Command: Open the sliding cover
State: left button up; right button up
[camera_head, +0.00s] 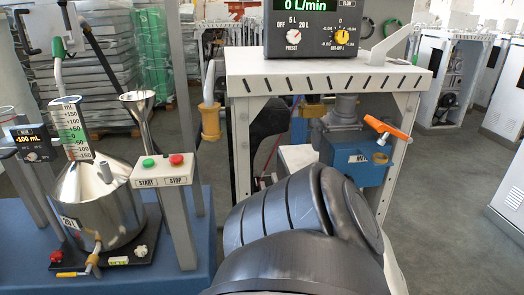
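I cannot pick out a part that is clearly the sliding cover. A blue box (352,160) with a white label sits under the right end of the white perforated frame (330,82), and an orange handle (387,128) sticks out at its upper right. A round opening or knob shows on the box front. A large dark arm link of mine fills the lower middle and hides what lies below and left of the box. Neither gripper's fingers can be seen.
A control box (315,28) with dials stands on the frame. At left, a blue bench (190,272) carries a steel vessel (100,205), a graduated cylinder (72,130), a funnel (138,105) and a START/STOP box (163,169). A yellow nozzle (210,120) hangs between them. Grey floor (450,210) is open at right.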

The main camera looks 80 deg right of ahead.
aim_at(365, 163)
jog(key=z, duration=0.85)
jog(key=k, duration=0.5)
jog(key=z, duration=1.05)
jog(key=i, duration=0.2)
jog(key=z, duration=0.05)
